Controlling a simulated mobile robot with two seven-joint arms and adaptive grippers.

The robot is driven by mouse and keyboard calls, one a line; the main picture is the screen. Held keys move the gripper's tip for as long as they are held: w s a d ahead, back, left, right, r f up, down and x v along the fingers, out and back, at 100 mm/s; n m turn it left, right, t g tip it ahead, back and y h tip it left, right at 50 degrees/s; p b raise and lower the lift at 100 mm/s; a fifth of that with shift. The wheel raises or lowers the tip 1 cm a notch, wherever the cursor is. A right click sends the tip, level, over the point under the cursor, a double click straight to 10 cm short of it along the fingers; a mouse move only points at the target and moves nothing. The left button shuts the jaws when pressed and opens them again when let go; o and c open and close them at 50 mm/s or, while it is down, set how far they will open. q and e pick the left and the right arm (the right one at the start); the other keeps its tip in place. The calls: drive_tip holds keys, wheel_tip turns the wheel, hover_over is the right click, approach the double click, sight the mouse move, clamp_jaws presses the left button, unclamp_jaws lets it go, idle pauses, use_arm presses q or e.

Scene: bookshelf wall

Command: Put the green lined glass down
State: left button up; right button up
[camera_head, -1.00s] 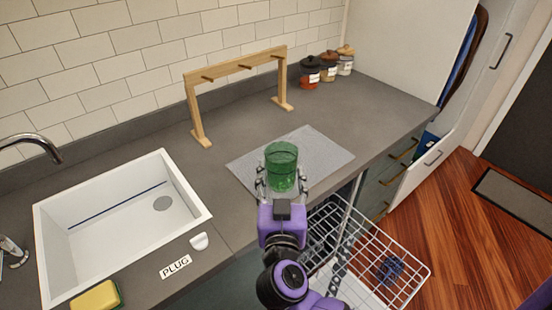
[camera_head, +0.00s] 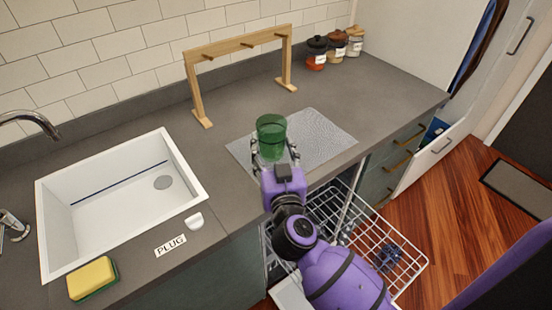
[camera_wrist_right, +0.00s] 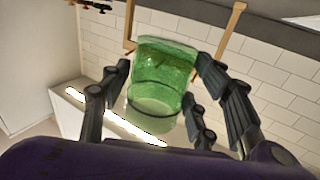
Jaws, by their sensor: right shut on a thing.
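The green lined glass (camera_head: 271,136) is a translucent green tumbler. My right gripper (camera_head: 273,158) is shut on it and holds it upright over the left part of the grey mat (camera_head: 325,140). Whether its base touches the mat cannot be told. In the right wrist view the glass (camera_wrist_right: 161,82) sits between the dark fingers (camera_wrist_right: 160,100), its rim clear. My left gripper does not show.
A wooden rack (camera_head: 240,45) stands behind the mat, and several jars (camera_head: 317,52) stand at the back right. A white sink (camera_head: 120,205) lies left, with a yellow sponge (camera_head: 92,278). An open wire dishwasher rack (camera_head: 385,235) is below the counter. The mat's right half is clear.

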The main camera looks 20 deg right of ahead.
sight(276, 153)
drive_tip(key=f, duration=0.1)
drive_tip(key=w+f, duration=0.1)
drive_tip(key=f, duration=0.1)
drive_tip(key=w+d+f+b, duration=0.1)
drive_tip(key=shift+w+d+f, duration=0.1)
drive_tip(key=shift+w+f, duration=0.1)
drive_tip(key=shift+w, duration=0.05)
drive_tip(key=f, duration=0.1)
drive_tip(key=f+b, duration=0.2)
drive_tip(key=f, duration=0.1)
drive_tip(key=shift+w+d, duration=0.15)
drive_tip(key=shift+w, duration=0.15)
drive_tip(key=shift+r, duration=0.3)
drive_tip(key=shift+f, duration=0.2)
drive_tip(key=o, duration=0.8)
drive_tip(key=shift+c, duration=0.2)
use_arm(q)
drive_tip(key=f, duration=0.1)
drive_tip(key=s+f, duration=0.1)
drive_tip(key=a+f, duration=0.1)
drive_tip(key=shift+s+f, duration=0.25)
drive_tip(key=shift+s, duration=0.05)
use_arm(e)
drive_tip(key=o, duration=0.4)
drive_tip(key=shift+c, duration=0.2)
